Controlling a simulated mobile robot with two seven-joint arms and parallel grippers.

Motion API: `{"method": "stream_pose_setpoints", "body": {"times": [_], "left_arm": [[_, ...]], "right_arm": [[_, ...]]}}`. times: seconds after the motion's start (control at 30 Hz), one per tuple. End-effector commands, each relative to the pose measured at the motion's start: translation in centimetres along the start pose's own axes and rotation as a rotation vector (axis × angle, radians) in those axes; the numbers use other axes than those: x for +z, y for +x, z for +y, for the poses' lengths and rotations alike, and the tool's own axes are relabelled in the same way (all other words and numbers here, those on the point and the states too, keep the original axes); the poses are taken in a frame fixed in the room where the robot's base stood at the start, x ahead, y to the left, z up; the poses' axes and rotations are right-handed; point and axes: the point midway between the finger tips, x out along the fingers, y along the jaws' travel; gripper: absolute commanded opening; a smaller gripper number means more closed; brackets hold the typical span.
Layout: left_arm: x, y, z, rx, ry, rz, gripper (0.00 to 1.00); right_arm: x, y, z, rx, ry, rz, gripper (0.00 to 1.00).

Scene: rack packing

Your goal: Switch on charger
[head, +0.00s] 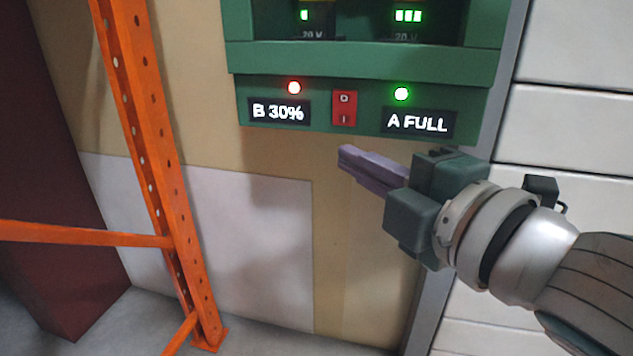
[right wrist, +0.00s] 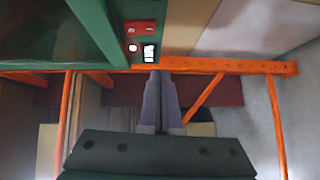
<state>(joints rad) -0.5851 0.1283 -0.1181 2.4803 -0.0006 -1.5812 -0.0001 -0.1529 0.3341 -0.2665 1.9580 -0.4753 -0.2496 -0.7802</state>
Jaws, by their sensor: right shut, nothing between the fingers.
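The green charger (head: 360,65) hangs on the wall at the top of the head view. Its red rocker switch (head: 344,108), marked O above and I below, sits between two labels. A red light (head: 294,88) is lit above the label "B 30%", and a green light (head: 401,94) above "A FULL". My right gripper (head: 343,154) is shut and empty, its fingertips a little below the switch and apart from it. The right wrist view shows the fingers (right wrist: 161,100) and the red switch (right wrist: 139,27) beyond them. My left gripper is not in view.
An orange rack post (head: 150,150) with a crossbar (head: 80,235) stands left of the charger. Two batteries with green level bars sit in the charger bays. A white brick wall (head: 575,130) is at the right.

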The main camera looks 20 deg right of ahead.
Motion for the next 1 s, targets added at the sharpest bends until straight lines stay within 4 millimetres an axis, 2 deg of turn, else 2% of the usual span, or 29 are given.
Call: {"method": "stream_pose_setpoints", "body": {"times": [0.2,0.4,0.6,1.0], "left_arm": [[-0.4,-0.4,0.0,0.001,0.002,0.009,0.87],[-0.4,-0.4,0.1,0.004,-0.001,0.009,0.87],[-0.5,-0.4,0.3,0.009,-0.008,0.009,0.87],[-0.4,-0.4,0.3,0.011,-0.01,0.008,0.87]], "right_arm": [[0.1,-4.1,-0.5,-0.002,0.001,-0.002,0.0],[0.1,-6.6,-0.8,0.0,0.0,-0.002,0.0],[0.1,-7.5,-0.9,0.002,-0.002,-0.002,0.0],[0.1,-7.5,-0.8,0.003,-0.002,-0.001,0.0]]}}
